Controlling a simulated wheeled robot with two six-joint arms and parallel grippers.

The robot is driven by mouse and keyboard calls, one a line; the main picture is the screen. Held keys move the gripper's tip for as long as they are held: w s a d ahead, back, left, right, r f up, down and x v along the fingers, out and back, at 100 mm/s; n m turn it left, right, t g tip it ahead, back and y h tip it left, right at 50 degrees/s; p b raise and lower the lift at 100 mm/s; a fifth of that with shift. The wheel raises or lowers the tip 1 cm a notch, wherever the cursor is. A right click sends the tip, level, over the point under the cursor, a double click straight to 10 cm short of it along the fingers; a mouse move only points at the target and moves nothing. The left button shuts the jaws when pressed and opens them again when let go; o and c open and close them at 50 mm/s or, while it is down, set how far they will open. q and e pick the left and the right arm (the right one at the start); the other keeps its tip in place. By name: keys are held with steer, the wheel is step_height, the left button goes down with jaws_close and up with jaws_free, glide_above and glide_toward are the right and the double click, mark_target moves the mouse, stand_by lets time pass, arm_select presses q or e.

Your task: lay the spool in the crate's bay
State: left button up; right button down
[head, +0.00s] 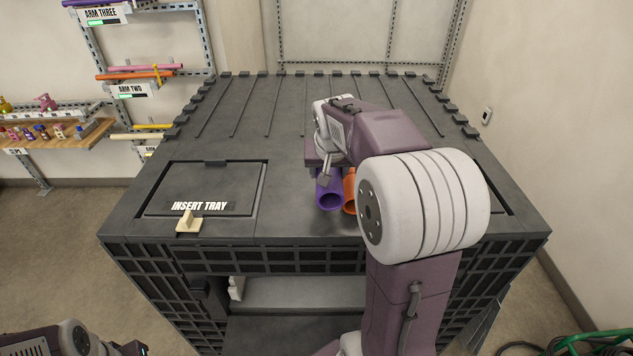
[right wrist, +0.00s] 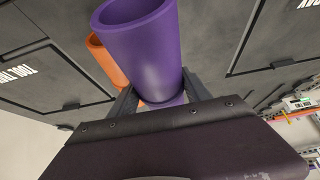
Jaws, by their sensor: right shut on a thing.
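A purple tube (head: 329,192) and an orange tube (head: 349,190) are side by side above the dark crate's top (head: 240,150). In the right wrist view the purple tube (right wrist: 143,50) is large between the fingers, and the orange tube (right wrist: 105,58) is behind it to the left. I cannot tell whether the two are joined as one spool. My right gripper (right wrist: 157,95) is shut on the purple tube; in the head view my own arm hides its fingers. Which recess is the bay I cannot tell. My left gripper is out of view.
A panel marked INSERT TRAY (head: 205,188) with a beige tab (head: 188,222) is at the crate's left front. An opening in the front shows a light grey shelf (head: 300,292). Shelves (head: 60,138) with small items and racks stand left. The ribbed top behind is clear.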

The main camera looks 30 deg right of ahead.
steer(key=w+f, duration=0.2)
steer(key=w, duration=0.1)
steer(key=w+f, duration=0.1)
steer(key=w, duration=0.1)
steer(key=shift+a+p, duration=0.25)
steer(key=shift+p, duration=0.15)
steer(key=shift+w+a+f, duration=0.15)
steer(key=shift+w+f, duration=0.1)
steer(key=shift+w, duration=0.05)
steer(key=f, duration=0.3)
steer(key=shift+s+f, duration=0.25)
steer(key=shift+f, duration=0.05)
steer(key=shift+w+f, duration=0.15)
steer(key=shift+f, duration=0.15)
steer(key=shift+c, duration=2.4)
jaws_free()
